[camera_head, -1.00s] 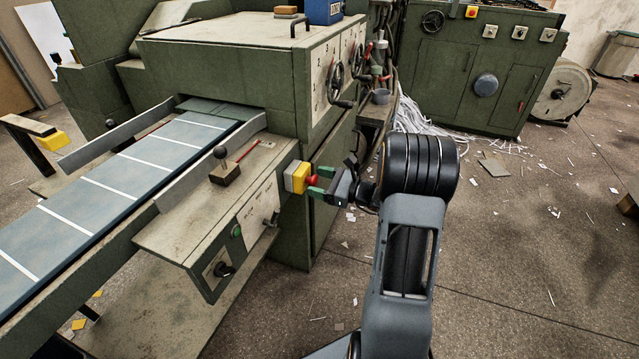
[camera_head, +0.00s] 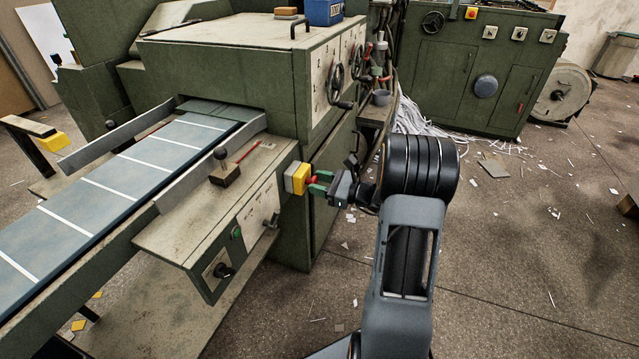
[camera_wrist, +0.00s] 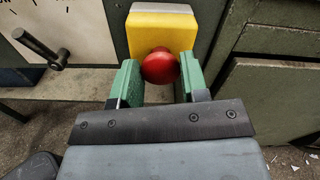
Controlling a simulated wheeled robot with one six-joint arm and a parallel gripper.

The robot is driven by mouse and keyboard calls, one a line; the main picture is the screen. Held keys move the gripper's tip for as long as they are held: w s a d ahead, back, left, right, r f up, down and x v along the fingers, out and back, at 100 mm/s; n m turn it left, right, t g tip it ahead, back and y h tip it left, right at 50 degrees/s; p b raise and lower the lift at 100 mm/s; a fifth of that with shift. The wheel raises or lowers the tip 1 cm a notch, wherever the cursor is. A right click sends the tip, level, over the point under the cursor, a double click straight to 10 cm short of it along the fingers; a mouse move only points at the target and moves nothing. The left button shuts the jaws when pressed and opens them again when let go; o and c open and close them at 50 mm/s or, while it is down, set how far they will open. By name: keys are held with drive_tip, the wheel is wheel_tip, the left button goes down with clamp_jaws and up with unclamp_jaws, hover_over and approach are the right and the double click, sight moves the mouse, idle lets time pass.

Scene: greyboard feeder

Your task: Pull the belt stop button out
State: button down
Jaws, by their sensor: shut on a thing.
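The belt stop button (camera_wrist: 160,66) is a red mushroom head on a yellow box (camera_wrist: 160,30). In the head view the yellow box (camera_head: 300,178) sits on the end of the feeder's side panel, with a bit of the red button (camera_head: 312,181) showing. My gripper (camera_head: 318,183) has its green fingers at the button. In the wrist view the gripper (camera_wrist: 158,75) has one green finger on each side of the red head, shut on it. The button's stem is hidden behind the head.
A crank handle (camera_wrist: 40,47) shows at the left in the wrist view. The floor at the right (camera_head: 540,240) is open, with paper scraps.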

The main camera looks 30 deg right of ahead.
drive_tip(key=shift+s+d+p, duration=0.4)
drive_tip(key=shift+s+p, duration=0.05)
drive_tip(key=c, duration=0.9)
unclamp_jaws()
drive_tip(key=shift+d, duration=0.1)
drive_tip(key=shift+o, duration=1.4)
drive_tip(key=p+v, duration=0.2)
drive_tip(key=v, duration=1.1)
drive_tip(key=shift+s+d, duration=0.25)
